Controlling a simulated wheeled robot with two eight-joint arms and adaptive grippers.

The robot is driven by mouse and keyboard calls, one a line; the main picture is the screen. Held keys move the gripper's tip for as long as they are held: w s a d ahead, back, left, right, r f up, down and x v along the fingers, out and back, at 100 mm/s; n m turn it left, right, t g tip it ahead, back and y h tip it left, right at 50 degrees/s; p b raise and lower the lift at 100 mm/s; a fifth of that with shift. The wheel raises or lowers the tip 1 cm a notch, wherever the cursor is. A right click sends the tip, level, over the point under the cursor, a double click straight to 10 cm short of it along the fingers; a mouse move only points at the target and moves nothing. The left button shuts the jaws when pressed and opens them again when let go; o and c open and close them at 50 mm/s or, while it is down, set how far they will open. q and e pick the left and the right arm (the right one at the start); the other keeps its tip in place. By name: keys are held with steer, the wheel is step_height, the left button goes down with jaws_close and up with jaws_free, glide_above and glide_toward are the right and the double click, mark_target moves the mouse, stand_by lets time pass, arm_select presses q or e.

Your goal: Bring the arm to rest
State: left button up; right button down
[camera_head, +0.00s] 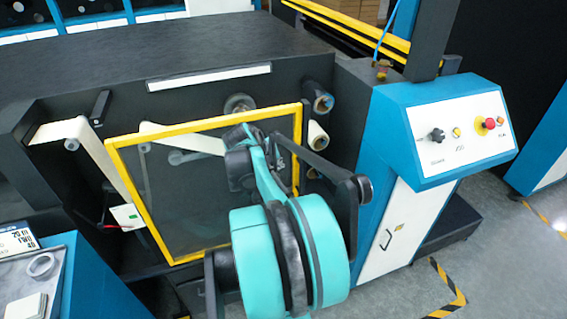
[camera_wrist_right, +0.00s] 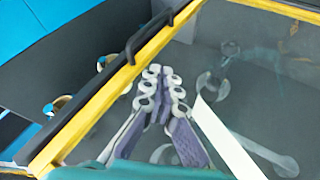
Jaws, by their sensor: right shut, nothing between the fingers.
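My right arm (camera_head: 285,255) reaches up from the bottom of the head view, in front of a yellow-framed clear door (camera_head: 125,190) on the dark machine. My right gripper is small and partly hidden by the arm there. In the right wrist view the right gripper (camera_wrist_right: 165,75) has its fingers together with nothing between them. It is over the clear pane, beside the yellow frame (camera_wrist_right: 95,110) and near the black handle (camera_wrist_right: 150,35). I cannot tell whether it touches the pane. My left gripper does not show.
A blue console with a white control panel (camera_head: 465,140) and red button (camera_head: 489,123) stands right of the arm. Film rolls (camera_head: 323,103) sit on the machine face. A tray (camera_head: 68,272) with a tape ring (camera_head: 41,265) is at lower left.

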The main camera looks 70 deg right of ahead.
steer(key=w+a+n+t+y, duration=0.1)
steer(key=w+a+n+t, duration=0.1)
steer(key=w+a, duration=0.35)
steer(key=w+a+r+n+t, duration=0.1)
steer(key=w+a, duration=0.1)
steer(key=a, duration=0.7)
steer(key=w+a+n+t+y, duration=0.15)
steer(key=w+a, duration=0.25)
steer(key=a, duration=0.4)
steer(key=a+f+n+t+y, duration=0.2)
steer(key=a+n, duration=0.1)
steer(key=a, duration=1)
steer(key=a+f+n+t+y, duration=0.2)
steer(key=a+f+n+y, duration=0.1)
steer(key=a, duration=1)
steer(key=shift+s+a+f+n+b, duration=0.2)
steer(key=shift+a+f+n+b, duration=0.1)
steer(key=shift+n+b, duration=0.15)
